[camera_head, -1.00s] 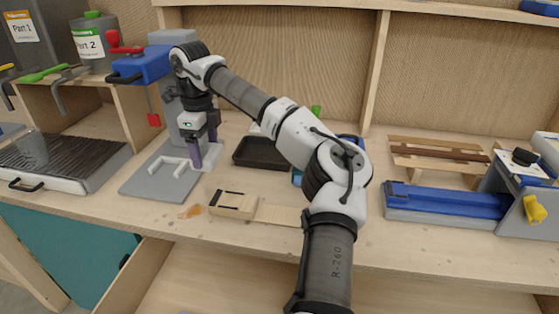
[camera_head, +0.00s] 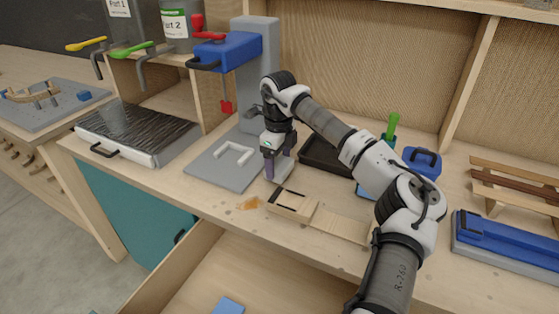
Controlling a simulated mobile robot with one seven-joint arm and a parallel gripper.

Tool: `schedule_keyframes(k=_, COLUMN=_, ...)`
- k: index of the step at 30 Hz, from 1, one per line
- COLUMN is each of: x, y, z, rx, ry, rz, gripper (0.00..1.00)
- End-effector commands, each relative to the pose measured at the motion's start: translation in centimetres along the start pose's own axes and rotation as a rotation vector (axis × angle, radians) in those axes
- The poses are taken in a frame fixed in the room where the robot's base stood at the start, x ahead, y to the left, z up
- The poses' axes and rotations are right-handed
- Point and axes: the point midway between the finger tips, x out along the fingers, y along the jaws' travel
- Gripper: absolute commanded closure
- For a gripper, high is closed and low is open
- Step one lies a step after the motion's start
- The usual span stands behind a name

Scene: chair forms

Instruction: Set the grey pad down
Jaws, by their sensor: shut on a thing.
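My gripper (camera_head: 277,165) points down over the bench, just right of the grey base plate of the press. Its purple fingers are shut on a small grey pad (camera_head: 285,171), which shows only in part beside and behind the fingers. I cannot tell whether the pad touches the bench top. The pale wooden block with dark slots (camera_head: 292,204) lies just in front of and right of the fingers.
A white U-shaped bracket (camera_head: 234,154) lies on the grey base plate (camera_head: 212,171). A black tray (camera_head: 325,156) is behind and right of my gripper. An amber spill (camera_head: 249,203) marks the bench near its front edge. An open drawer (camera_head: 220,262) sits below.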

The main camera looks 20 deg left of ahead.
Motion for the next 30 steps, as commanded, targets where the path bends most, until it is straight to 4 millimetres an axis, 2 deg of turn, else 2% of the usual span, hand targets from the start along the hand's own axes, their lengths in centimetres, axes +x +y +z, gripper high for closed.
schedule_keyframes(k=3, x=0.9, y=0.1, z=0.0, rx=-0.001, ry=-0.002, rz=0.000, gripper=0.45)
schedule_keyframes(k=12, x=1.3, y=0.0, z=0.0, rx=-0.001, ry=-0.001, rz=0.000, gripper=0.45)
schedule_keyframes(k=13, x=1.2, y=0.0, z=0.0, rx=-0.001, ry=-0.001, rz=0.000, gripper=0.21)
schedule_keyframes(k=17, x=1.2, y=0.0, z=0.0, rx=-0.001, ry=-0.001, rz=0.000, gripper=0.04)
schedule_keyframes(k=26, x=1.0, y=0.0, z=0.1, rx=-0.001, ry=-0.001, rz=0.000, gripper=0.02)
schedule_keyframes(k=30, x=0.0, y=0.0, z=0.1, rx=-0.001, ry=-0.001, rz=-0.003, gripper=0.02)
